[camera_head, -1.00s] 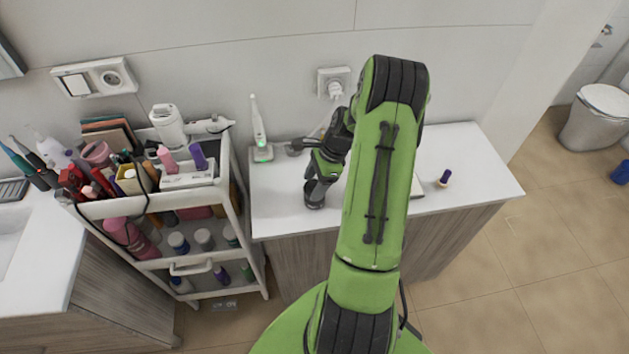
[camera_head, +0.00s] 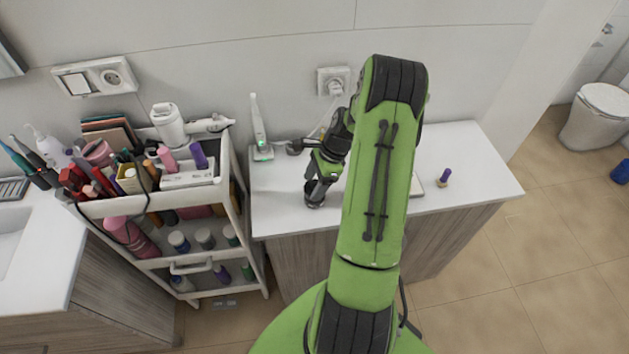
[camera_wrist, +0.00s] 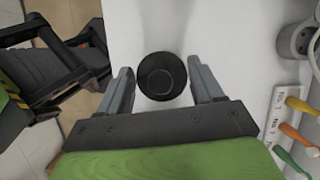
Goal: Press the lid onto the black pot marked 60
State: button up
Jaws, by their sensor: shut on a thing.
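A round black piece (camera_wrist: 161,76) with a raised rim shows between the fingers in the wrist view, seen from above; I take it for the lid, with the black pot under it hidden. In the head view, the dark cylinder of the black pot (camera_head: 314,195) stands upright near the counter's front edge, below my gripper (camera_head: 321,184). My gripper (camera_wrist: 161,75) is shut on the lid, one finger on each side, though the picture leaves contact unclear. The mark 60 is not readable, and how the lid sits on the pot is hidden.
The white counter (camera_head: 275,205) is clear around the pot. A green-lit white device (camera_head: 260,130) stands at its back left. A purple-topped item (camera_head: 444,178) stands at right. A loaded cart (camera_head: 150,206) is close on the left.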

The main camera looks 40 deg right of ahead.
dwell(0.3)
jog(key=o, duration=1.1)
jog(key=shift+o, duration=0.3)
jog(key=shift+r+p, duration=3.15)
jog(key=shift+r, duration=0.5)
jog(key=shift+f, duration=0.15)
jog(key=shift+c, duration=0.8)
grip_shut()
jog(key=shift+f, duration=0.15)
